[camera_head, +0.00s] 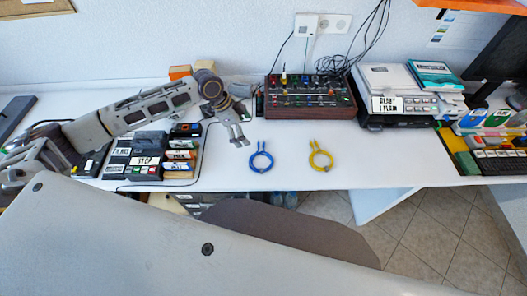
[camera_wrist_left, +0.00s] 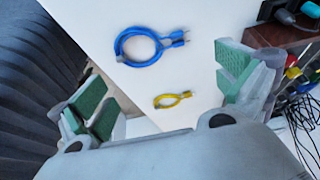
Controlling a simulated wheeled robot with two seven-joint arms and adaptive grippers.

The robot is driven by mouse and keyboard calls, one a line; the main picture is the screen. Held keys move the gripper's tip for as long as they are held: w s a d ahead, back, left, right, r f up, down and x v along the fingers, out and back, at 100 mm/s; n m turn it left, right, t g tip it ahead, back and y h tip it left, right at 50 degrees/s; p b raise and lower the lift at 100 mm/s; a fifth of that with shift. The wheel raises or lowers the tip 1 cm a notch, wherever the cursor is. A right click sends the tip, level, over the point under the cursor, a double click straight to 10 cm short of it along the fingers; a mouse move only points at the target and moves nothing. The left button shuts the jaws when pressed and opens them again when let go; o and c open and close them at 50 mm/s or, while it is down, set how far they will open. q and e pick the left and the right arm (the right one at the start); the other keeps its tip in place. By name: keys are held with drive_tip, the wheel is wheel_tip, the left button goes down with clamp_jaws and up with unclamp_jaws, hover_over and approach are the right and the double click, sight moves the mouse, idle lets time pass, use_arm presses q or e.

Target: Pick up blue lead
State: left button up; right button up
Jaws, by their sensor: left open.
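The blue lead (camera_head: 261,160) lies coiled on the white table, to the right of my left gripper in the head view. It also shows as a blue loop with a plug end in the left wrist view (camera_wrist_left: 141,60), apart from the fingers. A yellow lead (camera_head: 320,158) lies coiled farther right; it shows smaller in the left wrist view (camera_wrist_left: 172,100). My left gripper (camera_head: 240,142) is open and empty above the table, just left of the blue lead. Its green-padded fingers (camera_wrist_left: 168,97) stand wide apart in the wrist view. My right gripper is not in view.
A mixer-like panel with knobs (camera_head: 310,97) stands behind the leads. A device labelled STOP (camera_head: 140,158) and small boxes (camera_head: 182,155) sit to the left. A grey machine (camera_head: 398,95) stands back right. The table's front edge is close to the leads; table around them is clear.

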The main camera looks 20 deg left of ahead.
use_arm(q)
drive_tip(key=shift+w+a+r, duration=0.15)
drive_tip(key=shift+w+a, duration=0.15)
drive_tip(key=shift+w, duration=0.15)
hover_over(261, 148)
drive_tip(key=s+a, duration=0.2)
drive_tip(key=a, duration=0.1)
drive_tip(key=shift+w+d+f, duration=0.1)
drive_tip(key=shift+w+f, duration=0.05)
drive_tip(key=shift+f, duration=1.85)
drive_tip(key=shift+w+f, duration=0.1)
drive_tip(key=shift+f, duration=1.9)
drive_tip(key=shift+w+d+f, duration=0.2)
drive_tip(key=shift+d+f, duration=0.05)
drive_tip(key=shift+f, duration=0.15)
drive_tip(key=shift+w+d+f, duration=0.15)
drive_tip(key=shift+d+f, duration=0.05)
drive_tip(key=shift+f, duration=0.2)
drive_tip(key=shift+x, duration=1.7)
